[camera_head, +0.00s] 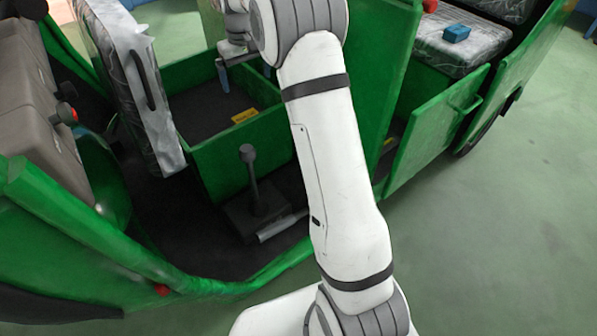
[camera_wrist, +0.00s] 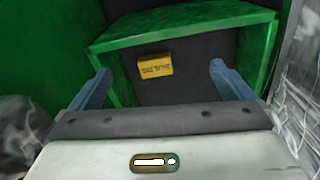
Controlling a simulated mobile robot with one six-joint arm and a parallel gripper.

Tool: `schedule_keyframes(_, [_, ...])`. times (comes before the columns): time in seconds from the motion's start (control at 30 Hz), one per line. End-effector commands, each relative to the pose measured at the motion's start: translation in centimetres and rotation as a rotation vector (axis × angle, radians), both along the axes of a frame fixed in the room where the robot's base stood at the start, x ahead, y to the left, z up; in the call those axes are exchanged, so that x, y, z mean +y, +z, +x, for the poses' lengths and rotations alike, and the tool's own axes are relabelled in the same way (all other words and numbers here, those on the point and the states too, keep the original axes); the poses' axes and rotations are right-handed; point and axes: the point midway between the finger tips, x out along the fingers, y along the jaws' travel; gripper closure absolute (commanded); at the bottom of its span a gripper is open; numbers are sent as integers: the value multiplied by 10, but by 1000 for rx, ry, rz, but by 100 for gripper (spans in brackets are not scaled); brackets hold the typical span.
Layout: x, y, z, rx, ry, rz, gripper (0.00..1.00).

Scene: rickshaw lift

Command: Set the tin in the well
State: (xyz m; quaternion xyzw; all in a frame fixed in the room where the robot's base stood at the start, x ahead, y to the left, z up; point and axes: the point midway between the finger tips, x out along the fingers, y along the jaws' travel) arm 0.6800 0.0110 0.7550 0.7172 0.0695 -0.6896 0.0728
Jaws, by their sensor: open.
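A yellow tin with dark lettering (camera_wrist: 155,65) lies in the well (camera_wrist: 190,80), a green-walled box with a dark floor. In the head view the yellow tin (camera_head: 244,116) is on the well floor near the front wall (camera_head: 240,150). My gripper (camera_wrist: 160,69) is open and empty, its two blue fingers apart, with the tin seen between and beyond them. In the head view my gripper (camera_head: 244,74) is over the well, partly hidden by my arm. No finger appears to touch the tin.
A padded seat (camera_head: 125,75) stands tipped up left of the well. A black lever (camera_head: 250,175) rises in front of it. A blue box (camera_head: 456,33) and a red item (camera_head: 430,5) rest on the rear seat (camera_head: 455,55). Green floor is clear at right.

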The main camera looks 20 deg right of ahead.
Motion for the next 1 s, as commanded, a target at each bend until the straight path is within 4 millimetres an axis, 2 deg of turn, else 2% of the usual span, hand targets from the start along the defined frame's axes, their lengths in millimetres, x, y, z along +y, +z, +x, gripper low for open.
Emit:
schedule_keyframes(0.03, [0,14,-24,-7,-12,1,0])
schedule_keyframes(0.1, [0,26,-55,-13,-31,1,0])
schedule_keyframes(0.17, [0,33,-83,-19,-47,2,0])
schedule_keyframes(0.3, [1,43,-154,-31,-86,5,0])
schedule_keyframes(0.43, [1,42,-223,-44,-121,7,0])
schedule_keyframes(0.6, [1,25,-306,-58,-163,11,0])
schedule_keyframes(0.7, [1,13,-341,-63,-181,13,0])
schedule_keyframes(0.8, [-3,4,-363,-65,-193,13,0])
schedule_keyframes(0.87, [-11,1,-370,-66,-199,13,0])
schedule_keyframes(1.0, [-12,-2,-375,-65,-203,13,0])
